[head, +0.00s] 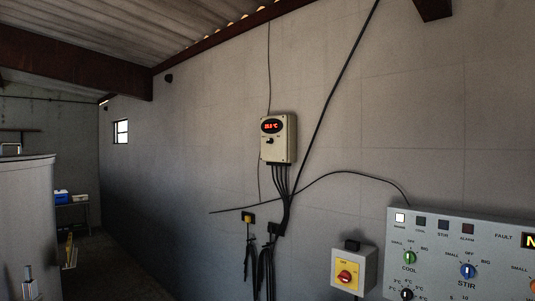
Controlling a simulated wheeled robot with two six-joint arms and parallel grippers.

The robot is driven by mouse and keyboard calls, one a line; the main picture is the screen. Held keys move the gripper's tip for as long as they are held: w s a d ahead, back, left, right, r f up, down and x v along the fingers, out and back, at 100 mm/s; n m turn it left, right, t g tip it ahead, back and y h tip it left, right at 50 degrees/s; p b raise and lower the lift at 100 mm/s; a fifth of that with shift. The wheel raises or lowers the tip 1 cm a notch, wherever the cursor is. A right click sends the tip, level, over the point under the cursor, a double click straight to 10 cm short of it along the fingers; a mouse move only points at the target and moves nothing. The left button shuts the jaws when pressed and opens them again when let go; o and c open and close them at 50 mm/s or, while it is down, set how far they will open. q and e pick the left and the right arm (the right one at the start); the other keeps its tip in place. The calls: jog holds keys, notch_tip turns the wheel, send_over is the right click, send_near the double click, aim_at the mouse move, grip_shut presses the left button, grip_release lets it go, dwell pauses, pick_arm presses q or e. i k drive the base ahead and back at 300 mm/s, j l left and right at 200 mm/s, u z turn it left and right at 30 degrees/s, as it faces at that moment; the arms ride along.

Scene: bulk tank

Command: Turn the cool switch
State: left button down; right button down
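The cool switch (409,257) is a green rotary knob labelled COOL on the grey control panel (436,236) at the lower right of the head view. The labels SMALL, OFF and BIG stand around it. I cannot read its exact pointer direction. A blue STIR knob (468,271) sits to its right and a black temperature knob (406,294) below it. Neither of my grippers is in view.
A beige controller (278,138) with a red display hangs higher on the wall, with cables below. A large tank (28,220) stands at the left.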

aim_at(409, 256)
jog(key=z, duration=0.85)
